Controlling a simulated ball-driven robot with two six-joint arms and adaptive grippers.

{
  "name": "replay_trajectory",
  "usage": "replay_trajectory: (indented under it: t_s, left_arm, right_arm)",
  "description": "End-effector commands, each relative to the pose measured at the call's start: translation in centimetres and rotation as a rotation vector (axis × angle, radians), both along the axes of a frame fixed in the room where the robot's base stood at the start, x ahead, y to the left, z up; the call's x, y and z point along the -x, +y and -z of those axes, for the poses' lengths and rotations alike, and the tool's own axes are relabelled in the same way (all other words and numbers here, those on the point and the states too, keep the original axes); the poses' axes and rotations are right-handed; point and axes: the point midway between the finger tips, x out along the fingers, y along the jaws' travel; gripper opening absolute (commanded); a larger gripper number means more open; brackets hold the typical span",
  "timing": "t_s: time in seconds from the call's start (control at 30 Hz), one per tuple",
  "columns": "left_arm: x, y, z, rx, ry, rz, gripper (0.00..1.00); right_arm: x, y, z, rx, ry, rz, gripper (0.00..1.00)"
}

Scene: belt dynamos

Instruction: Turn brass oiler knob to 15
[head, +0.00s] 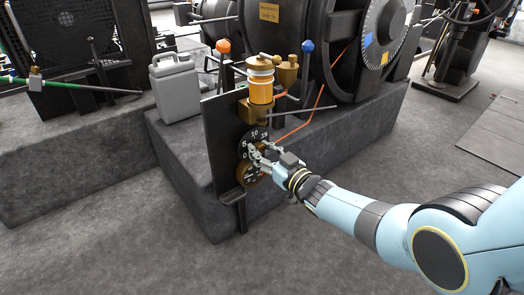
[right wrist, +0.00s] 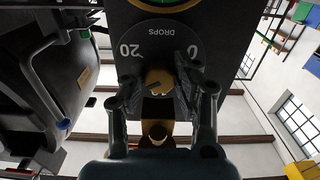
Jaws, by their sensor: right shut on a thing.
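The brass oiler knob (right wrist: 158,80) shows between my right fingers in the right wrist view. My right gripper (head: 254,160) reaches in from the right in the head view and is shut on the knob, covering much of it. The black dial (head: 250,139) behind the knob has white numbers; 0, 5, 10 and 15 can be made out in the head view. In the right wrist view the dial (right wrist: 152,38) appears inverted, with DROPS, 20 and 0 readable. The knob's pointer setting cannot be told. My left gripper is not in view.
Above the dial stands the oiler's amber glass cup (head: 261,84) on a black upright plate (head: 222,133). A grey jerrycan (head: 175,87) stands at the left on the stone plinth (head: 300,138). A large black wheel (head: 365,45) rises behind. The floor at the right front is clear.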

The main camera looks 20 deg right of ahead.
Motion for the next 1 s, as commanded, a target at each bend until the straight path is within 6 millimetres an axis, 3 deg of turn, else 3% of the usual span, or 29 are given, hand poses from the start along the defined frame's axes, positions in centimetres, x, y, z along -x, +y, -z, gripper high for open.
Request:
replay_trajectory:
  t_s: [0.03, 0.07, 0.2, 0.63, 0.77, 1.0]
  left_arm:
    - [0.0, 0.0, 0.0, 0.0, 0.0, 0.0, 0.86]
    - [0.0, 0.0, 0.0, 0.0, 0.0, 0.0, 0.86]
    - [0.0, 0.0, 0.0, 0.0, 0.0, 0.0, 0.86]
    - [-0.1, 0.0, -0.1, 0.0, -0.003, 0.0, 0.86]
    - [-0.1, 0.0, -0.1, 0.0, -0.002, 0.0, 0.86]
    - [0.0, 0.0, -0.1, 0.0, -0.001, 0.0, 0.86]
  right_arm:
    - [0.2, -0.1, 0.4, 0.002, 0.007, 0.001, 0.0]
    - [0.2, -0.1, 0.4, 0.002, 0.007, 0.001, 0.34]
    - [0.2, -0.1, 0.3, 0.002, 0.006, 0.0, 0.52]
    - [1.0, -0.4, 0.2, 0.003, 0.003, 0.001, 0.53]
    - [2.9, -1.0, 0.2, 0.004, 0.003, 0.0, 0.53]
    - [8.0, -2.9, 0.3, 0.004, 0.004, 0.0, 0.53]
